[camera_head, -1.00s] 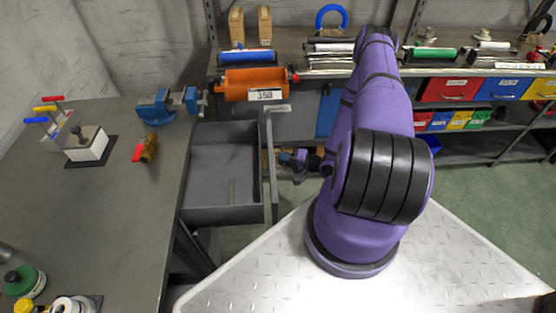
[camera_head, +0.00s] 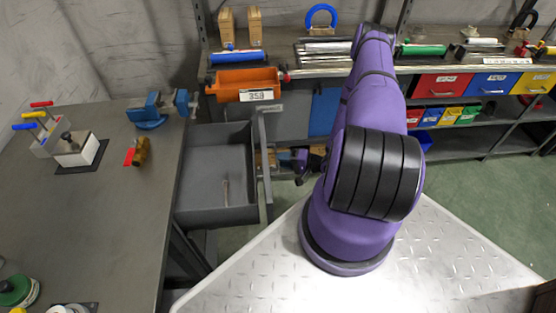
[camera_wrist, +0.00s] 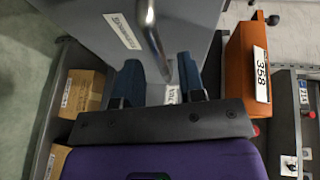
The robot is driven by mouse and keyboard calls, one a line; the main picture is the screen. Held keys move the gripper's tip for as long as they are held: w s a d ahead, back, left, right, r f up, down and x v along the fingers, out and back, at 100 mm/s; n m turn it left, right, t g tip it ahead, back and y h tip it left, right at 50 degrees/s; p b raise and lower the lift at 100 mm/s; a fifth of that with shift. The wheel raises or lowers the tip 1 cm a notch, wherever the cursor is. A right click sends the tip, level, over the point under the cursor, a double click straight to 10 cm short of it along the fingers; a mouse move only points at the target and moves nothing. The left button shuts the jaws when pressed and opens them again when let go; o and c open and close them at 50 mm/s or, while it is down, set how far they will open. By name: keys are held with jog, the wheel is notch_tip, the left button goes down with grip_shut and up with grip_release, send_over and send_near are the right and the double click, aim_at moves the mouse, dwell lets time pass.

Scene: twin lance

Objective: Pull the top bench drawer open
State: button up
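The grey bench drawer (camera_head: 215,205) is pulled well out of the bench, so its open inside shows in the head view. Its front panel (camera_head: 264,165) faces my arm. In the wrist view the drawer front (camera_wrist: 185,20) has a label and a metal bar handle (camera_wrist: 152,35). My gripper (camera_wrist: 160,82) is at this front, its two dark blue fingers apart on either side of the handle's lower end. A gap shows between the fingers; contact with the handle cannot be made out. In the head view my gripper (camera_head: 298,162) is small and partly hidden beside the front panel.
The bench top (camera_head: 110,210) on the left holds a blue vise (camera_head: 150,112), a brass valve (camera_head: 138,152) and a white block (camera_head: 77,150). An orange bin (camera_head: 243,83) marked 358 stands behind the drawer. Shelves with coloured bins (camera_head: 440,85) are at the right. Green floor is clear there.

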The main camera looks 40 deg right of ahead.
jog(key=v, duration=0.8)
jog(key=shift+w, duration=0.1)
